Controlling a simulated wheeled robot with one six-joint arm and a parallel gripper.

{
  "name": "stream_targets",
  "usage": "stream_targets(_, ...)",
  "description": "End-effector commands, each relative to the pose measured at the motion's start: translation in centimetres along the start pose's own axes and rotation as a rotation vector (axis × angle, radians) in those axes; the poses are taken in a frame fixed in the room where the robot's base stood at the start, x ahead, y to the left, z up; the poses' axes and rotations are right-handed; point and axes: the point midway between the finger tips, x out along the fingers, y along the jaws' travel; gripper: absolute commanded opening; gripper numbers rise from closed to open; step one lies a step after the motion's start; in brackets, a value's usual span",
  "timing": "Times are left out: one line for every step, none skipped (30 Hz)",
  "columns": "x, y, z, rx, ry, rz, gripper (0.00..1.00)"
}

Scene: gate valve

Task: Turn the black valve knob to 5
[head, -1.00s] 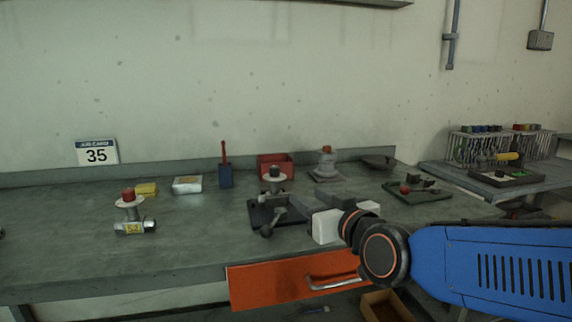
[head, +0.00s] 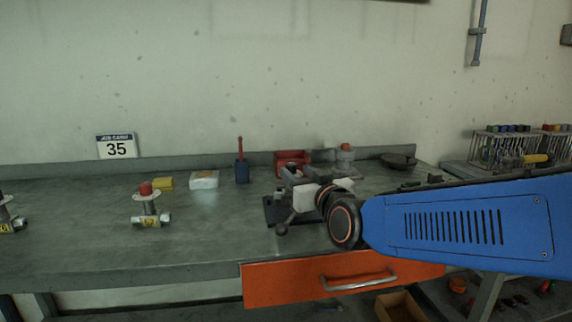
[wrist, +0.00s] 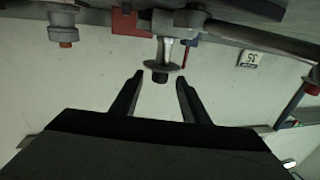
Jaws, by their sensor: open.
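The black valve knob (wrist: 160,78) shows upside down in the wrist view, below a round grey disc (wrist: 172,68) on a metallic stem (wrist: 168,47). My gripper (wrist: 158,75) is open, with one dark finger on each side of the knob and a visible gap on both sides. The number on the disc is not readable.
A red-knobbed valve (head: 146,200) stands on the bench (head: 90,240) to the left, with another valve (head: 8,218) at the left edge. A red bin (head: 293,158) and an orange-topped fitting (head: 345,158) are behind my gripper. The bench's left middle is clear.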

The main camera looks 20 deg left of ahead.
Motion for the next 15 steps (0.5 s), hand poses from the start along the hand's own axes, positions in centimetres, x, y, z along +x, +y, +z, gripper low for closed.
stream_targets(0.9, 0.0, 0.1, -0.001, -0.001, 0.000, 0.41)
stream_targets(1.4, 0.0, 0.1, -0.001, -0.001, 0.000, 0.41)
stream_targets(2.0, 0.0, 0.1, -0.001, -0.001, 0.000, 0.41)
stream_targets(2.5, 0.0, 0.1, 0.000, -0.001, 0.000, 0.41)
stream_targets(2.9, 0.0, 0.1, 0.000, -0.001, 0.000, 0.41)
stream_targets(3.6, 0.0, 0.1, 0.000, -0.001, 0.000, 0.41)
stream_targets(4.0, 0.0, 0.1, 0.001, -0.001, 0.000, 0.41)
stream_targets(4.5, 0.0, 0.1, 0.001, -0.001, 0.000, 0.41)
stream_targets(5.1, 0.0, 0.1, 0.001, -0.001, 0.000, 0.41)
stream_targets(5.5, 0.0, 0.1, 0.001, -0.001, 0.000, 0.41)
stream_targets(5.9, 0.0, 0.1, 0.001, -0.001, 0.000, 0.41)
stream_targets(6.4, 0.0, 0.0, 0.000, 0.000, 0.000, 0.41)
stream_targets(6.7, 0.0, 0.0, 0.000, 0.000, 0.000, 0.41)
stream_targets(7.0, 0.0, 0.1, 0.000, -0.001, 0.000, 0.41)
stream_targets(7.3, 0.0, 0.0, 0.000, 0.000, 0.000, 0.41)
